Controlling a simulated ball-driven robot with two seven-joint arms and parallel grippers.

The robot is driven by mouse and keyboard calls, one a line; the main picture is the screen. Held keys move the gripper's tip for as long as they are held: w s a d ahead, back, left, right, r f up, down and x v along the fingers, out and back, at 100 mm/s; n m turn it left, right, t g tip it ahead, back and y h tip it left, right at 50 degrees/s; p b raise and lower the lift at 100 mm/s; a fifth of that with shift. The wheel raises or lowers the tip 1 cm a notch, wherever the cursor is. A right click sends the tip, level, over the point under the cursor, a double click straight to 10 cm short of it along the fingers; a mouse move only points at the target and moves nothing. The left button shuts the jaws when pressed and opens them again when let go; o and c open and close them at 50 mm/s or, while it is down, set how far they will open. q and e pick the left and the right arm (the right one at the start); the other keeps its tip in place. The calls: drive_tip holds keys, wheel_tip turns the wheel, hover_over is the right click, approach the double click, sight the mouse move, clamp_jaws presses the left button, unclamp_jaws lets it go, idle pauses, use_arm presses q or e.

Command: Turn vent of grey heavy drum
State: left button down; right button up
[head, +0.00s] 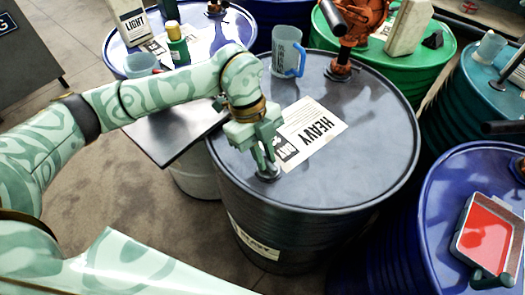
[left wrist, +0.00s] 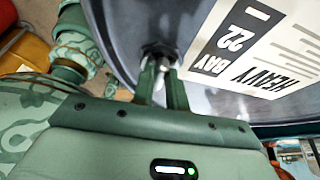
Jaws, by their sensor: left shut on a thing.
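The grey heavy drum (head: 350,185) stands in the middle of the head view, with a white HEAVY label (head: 312,128) on its top. My left gripper (head: 268,168) reaches down to the near left part of the drum top. It is shut on the vent (head: 268,176), a small dark fitting near the rim. In the left wrist view the two fingers (left wrist: 160,85) close around the vent (left wrist: 158,52), beside the label (left wrist: 250,45). The fingers hide most of the vent. My right gripper is not seen.
A clear jug with a blue handle (head: 287,52) and an orange pump (head: 350,30) stand at the drum's far side. A dark flat panel (head: 165,130) lies left of it. Blue drums and a green drum (head: 440,55) crowd around. A red tray (head: 487,232) sits on the right blue drum.

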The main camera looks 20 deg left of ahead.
use_arm(q)
drive_tip(key=m, duration=0.1)
drive_tip(key=m+p, duration=0.1)
drive_tip(key=g, duration=0.1)
drive_tip(key=shift+w+d+r+m+y, duration=0.1)
drive_tip(key=shift+w+r+m+y, duration=0.2)
drive_tip(key=shift+m, duration=0.1)
drive_tip(key=m+p, duration=0.1)
drive_tip(key=m, duration=0.1)
drive_tip(key=m+y+p, duration=0.1)
drive_tip(key=shift+w+d+f+m+g, duration=0.1)
drive_tip(key=shift+d+m+g, duration=0.05)
drive_tip(key=shift+m+g, duration=0.25)
drive_tip(key=m, duration=0.1)
drive_tip(key=m+y, duration=0.1)
drive_tip(key=m, duration=0.1)
drive_tip(key=m+p, duration=0.1)
drive_tip(key=shift+w+d+g+y, duration=0.1)
drive_tip(key=shift+d+g+y, duration=0.2)
drive_tip(key=shift+d+f+m+y+p, duration=0.15)
drive_tip(key=shift+m+y, duration=0.2)
drive_tip(key=shift+m, duration=0.65)
drive_tip(key=shift+d+r+m+y+p, duration=0.15)
drive_tip(key=shift+m+y, duration=0.2)
drive_tip(key=shift+m, duration=0.65)
drive_tip(key=shift+f, duration=0.1)
drive_tip(key=c, duration=1.4)
unclamp_jaws()
